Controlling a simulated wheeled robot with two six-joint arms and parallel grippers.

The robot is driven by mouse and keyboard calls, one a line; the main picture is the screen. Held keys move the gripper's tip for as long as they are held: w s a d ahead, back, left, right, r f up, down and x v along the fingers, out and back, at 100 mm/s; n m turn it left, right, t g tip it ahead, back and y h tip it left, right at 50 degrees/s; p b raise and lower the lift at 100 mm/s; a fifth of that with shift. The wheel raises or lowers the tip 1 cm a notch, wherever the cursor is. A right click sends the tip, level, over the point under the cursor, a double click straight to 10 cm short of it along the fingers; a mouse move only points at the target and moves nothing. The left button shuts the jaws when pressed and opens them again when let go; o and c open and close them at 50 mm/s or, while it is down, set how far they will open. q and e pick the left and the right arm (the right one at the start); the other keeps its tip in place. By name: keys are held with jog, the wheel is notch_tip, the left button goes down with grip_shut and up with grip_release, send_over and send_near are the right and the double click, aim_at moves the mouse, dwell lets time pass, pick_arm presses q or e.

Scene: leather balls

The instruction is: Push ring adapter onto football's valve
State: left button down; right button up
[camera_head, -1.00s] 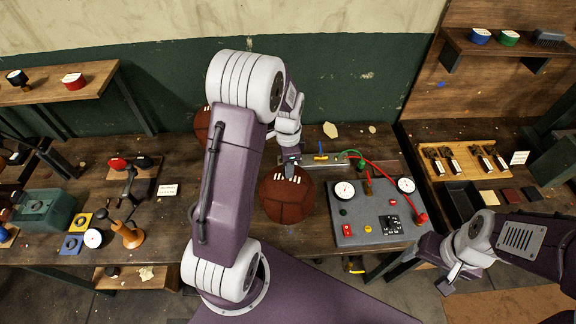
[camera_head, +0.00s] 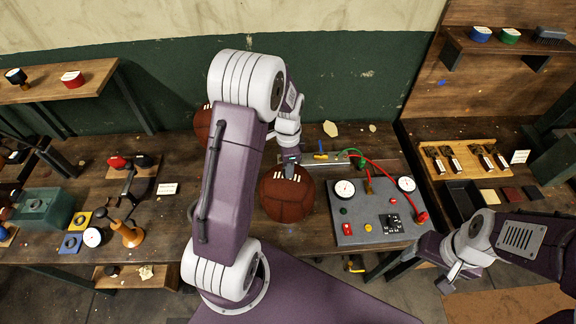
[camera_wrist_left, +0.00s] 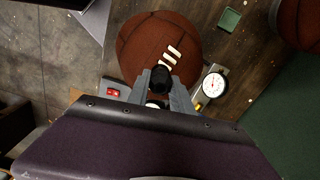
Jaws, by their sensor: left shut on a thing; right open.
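A brown leather football (camera_head: 287,198) with white laces lies on the bench; it also fills the top middle of the left wrist view (camera_wrist_left: 140,45). My left gripper (camera_head: 291,172) is over its upper edge near the laces. In the left wrist view, the fingers of the left gripper (camera_wrist_left: 160,88) are shut on a dark round piece (camera_wrist_left: 160,78), apparently the ring adapter. That piece overlaps the football's edge beside the laces; I cannot tell whether it touches. The valve is not distinguishable. My right gripper (camera_head: 450,280) is open and empty at the lower right.
A grey panel (camera_head: 375,232) with gauges, switches and a red hose stands right of the football. A second football (camera_head: 202,122) is partly behind my left arm. Tools and coloured square pieces lie at left. A wooden board with fittings (camera_head: 465,157) is at right.

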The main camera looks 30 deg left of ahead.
pick_arm(q)
jog(key=shift+f, duration=0.1)
jog(key=c, duration=1.1)
grip_release()
jog(key=shift+o, duration=0.2)
jog(key=shift+r, duration=0.25)
notch_tip(320, 180, up, 9)
jog(key=shift+f+b, duration=0.15)
jog(key=shift+b, duration=1.05)
